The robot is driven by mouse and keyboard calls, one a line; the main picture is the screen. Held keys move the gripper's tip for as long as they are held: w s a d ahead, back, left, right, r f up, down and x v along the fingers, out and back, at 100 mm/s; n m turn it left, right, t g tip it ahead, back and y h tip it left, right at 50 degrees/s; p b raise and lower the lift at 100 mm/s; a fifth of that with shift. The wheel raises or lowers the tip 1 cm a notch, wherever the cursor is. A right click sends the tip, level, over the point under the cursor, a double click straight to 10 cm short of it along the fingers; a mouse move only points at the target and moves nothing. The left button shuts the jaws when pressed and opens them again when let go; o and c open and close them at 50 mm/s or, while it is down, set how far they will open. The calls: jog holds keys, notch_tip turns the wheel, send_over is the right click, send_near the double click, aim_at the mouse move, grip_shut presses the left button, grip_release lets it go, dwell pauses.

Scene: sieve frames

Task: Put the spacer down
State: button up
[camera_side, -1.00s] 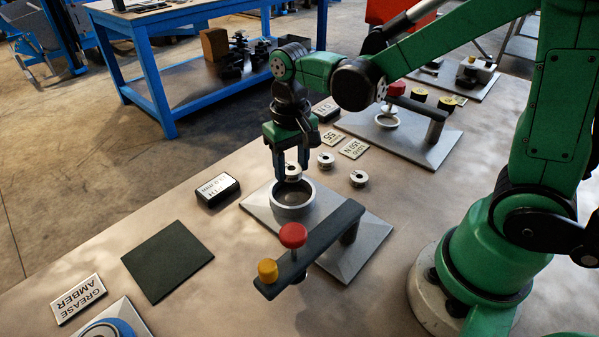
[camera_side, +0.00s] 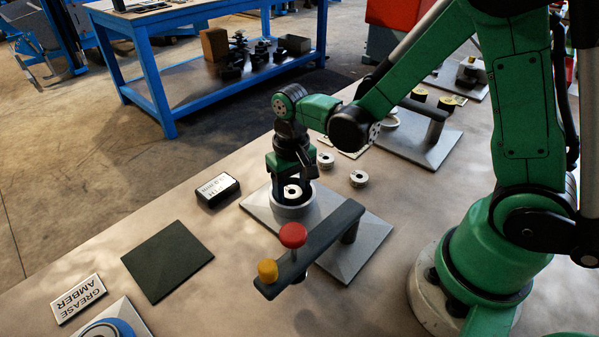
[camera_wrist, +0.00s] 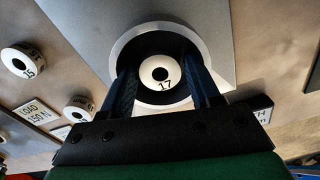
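The white spacer (camera_side: 292,191), marked 17 in the wrist view (camera_wrist: 170,70), has a dark centre hole. It sits between the two fingers of my gripper (camera_side: 292,189), which is shut on it. The spacer and fingertips are at the mouth of a round metal ring cup (camera_side: 294,211) on a grey plate. In the wrist view the cup's rim (camera_wrist: 120,47) surrounds the spacer and both fingertips (camera_wrist: 161,75). Whether the spacer touches the cup's floor is hidden.
Two more spacers (camera_side: 359,179) (camera_side: 325,160) lie behind and right of the plate. A dark bar with red (camera_side: 293,235) and yellow (camera_side: 267,270) knobs crosses the plate's front. A black-edged label block (camera_side: 218,190) stands left. A dark mat (camera_side: 168,260) lies clear.

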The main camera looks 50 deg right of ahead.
aim_at(293, 192)
jog(key=shift+r, duration=0.1)
notch_tip(293, 192, up, 12)
jog(key=s+n+t, duration=0.1)
jog(key=t, duration=0.1)
jog(key=s+d+t, duration=0.1)
jog(key=s+t, duration=0.1)
jog(key=s+d+n+t, duration=0.1)
jog(key=t, duration=0.2)
jog(key=shift+s+n, duration=0.15)
jog(key=shift+n, duration=0.15)
dwell(0.5)
